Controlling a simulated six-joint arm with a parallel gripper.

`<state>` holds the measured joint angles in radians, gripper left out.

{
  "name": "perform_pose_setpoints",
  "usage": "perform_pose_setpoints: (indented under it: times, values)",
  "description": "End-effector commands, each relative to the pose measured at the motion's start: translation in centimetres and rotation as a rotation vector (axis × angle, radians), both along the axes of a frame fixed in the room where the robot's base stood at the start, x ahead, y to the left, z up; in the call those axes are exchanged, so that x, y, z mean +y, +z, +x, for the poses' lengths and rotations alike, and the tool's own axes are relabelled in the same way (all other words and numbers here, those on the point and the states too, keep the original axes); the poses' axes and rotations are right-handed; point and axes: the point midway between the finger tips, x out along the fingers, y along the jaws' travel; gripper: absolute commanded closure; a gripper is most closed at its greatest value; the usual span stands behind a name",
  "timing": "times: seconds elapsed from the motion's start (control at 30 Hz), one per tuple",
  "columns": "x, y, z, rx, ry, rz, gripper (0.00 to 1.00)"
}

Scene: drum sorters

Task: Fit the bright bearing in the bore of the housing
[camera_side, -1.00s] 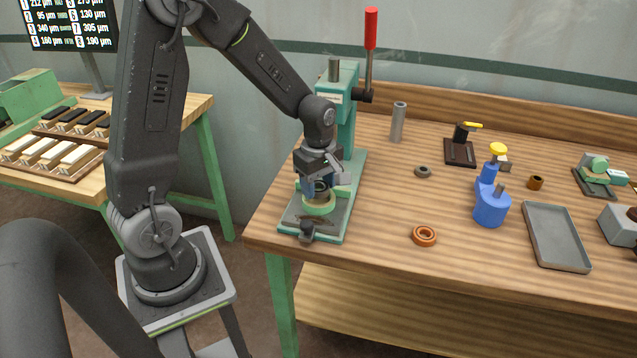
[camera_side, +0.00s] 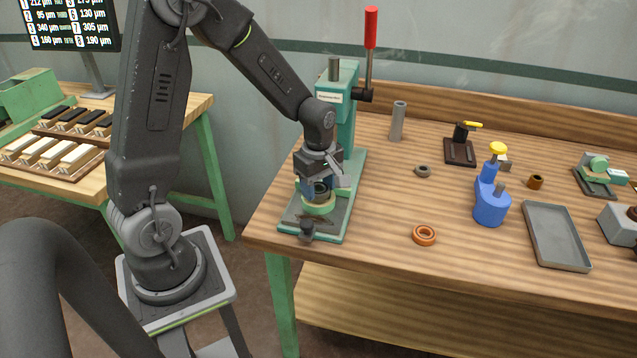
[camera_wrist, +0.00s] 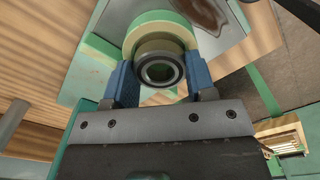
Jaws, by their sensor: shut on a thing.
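My gripper (camera_side: 320,187) is over the base of the green press and is shut on the bearing. In the wrist view its blue fingers (camera_wrist: 161,76) sit on either side of the bearing (camera_wrist: 178,70), a grey metal ring with a dark inner band. The housing (camera_side: 318,209) is a pale green and cream ring on the press base, directly below the gripper. It also shows in the wrist view (camera_wrist: 152,20), behind the bearing. The bearing hides the housing's bore, so I cannot tell whether the bearing has entered it.
The green arbor press (camera_side: 345,125) with its red-tipped lever (camera_side: 371,30) rises close behind my gripper. An orange ring (camera_side: 424,235), a dark ring (camera_side: 423,171), a grey cylinder (camera_side: 398,122), a blue oil can (camera_side: 490,205) and a grey tray (camera_side: 556,237) stand to the right.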

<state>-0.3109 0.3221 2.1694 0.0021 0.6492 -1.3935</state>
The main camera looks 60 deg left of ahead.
Motion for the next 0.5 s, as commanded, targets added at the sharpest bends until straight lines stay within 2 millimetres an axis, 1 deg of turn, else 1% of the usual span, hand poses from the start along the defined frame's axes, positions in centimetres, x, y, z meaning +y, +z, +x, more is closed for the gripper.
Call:
perform_pose_setpoints:
  times: [0.3, 0.5]
  values:
    - [0.00, -0.79, -0.01, 0.001, 0.000, 0.000, 0.78]
    - [0.00, -0.61, 0.01, -0.001, 0.000, 0.000, 0.78]
